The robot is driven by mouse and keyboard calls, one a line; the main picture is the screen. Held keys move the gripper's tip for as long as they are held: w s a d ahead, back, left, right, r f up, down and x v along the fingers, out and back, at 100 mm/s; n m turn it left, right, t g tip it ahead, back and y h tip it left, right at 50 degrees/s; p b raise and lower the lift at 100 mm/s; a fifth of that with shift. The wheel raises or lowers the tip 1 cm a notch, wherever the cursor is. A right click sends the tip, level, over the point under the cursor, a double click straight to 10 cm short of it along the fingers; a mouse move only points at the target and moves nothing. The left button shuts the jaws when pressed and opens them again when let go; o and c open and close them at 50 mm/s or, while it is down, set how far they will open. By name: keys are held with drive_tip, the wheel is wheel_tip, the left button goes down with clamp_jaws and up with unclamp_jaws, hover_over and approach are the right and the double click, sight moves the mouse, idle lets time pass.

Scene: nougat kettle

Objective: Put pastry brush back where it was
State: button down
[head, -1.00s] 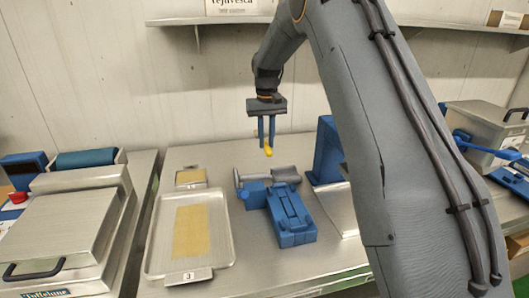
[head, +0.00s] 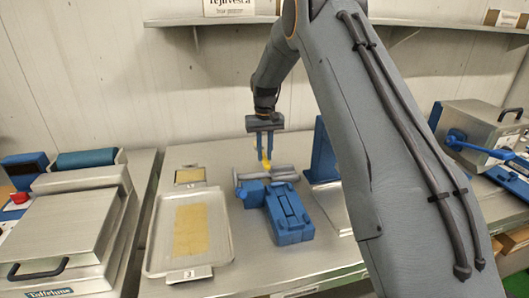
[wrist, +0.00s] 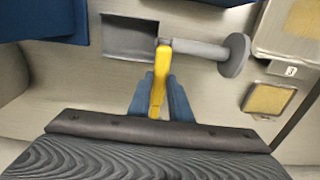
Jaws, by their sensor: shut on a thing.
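The pastry brush is the yellow-handled piece (head: 266,165) hanging down from my gripper (head: 265,156). It also shows in the wrist view (wrist: 161,70), upright between the two blue fingers (wrist: 158,88). My gripper is shut on it. Its far end meets, in the picture, a grey holder-like piece with a trough (wrist: 130,38), a bar and a round disc (wrist: 234,55). I cannot tell whether the brush touches it. In the head view this grey piece (head: 285,174) lies on the steel table (head: 235,262), behind a blue device (head: 290,215). The bristles are not clearly visible.
A steel tray (head: 226,240) with a yellow sheet lies at the left, with a small framed yellow slab (head: 190,175) behind it. A blue upright stand (head: 322,150) is at the right of the gripper. A wall shelf (head: 180,22) runs above.

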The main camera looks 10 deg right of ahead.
drive_tip(key=shift+f, duration=0.15)
drive_tip(key=c, duration=1.6)
unclamp_jaws()
drive_tip(key=shift+r, duration=0.6)
wheel_tip(320, 180, up, 12)
drive_tip(key=b, duration=0.4)
drive_tip(key=shift+f, duration=0.1)
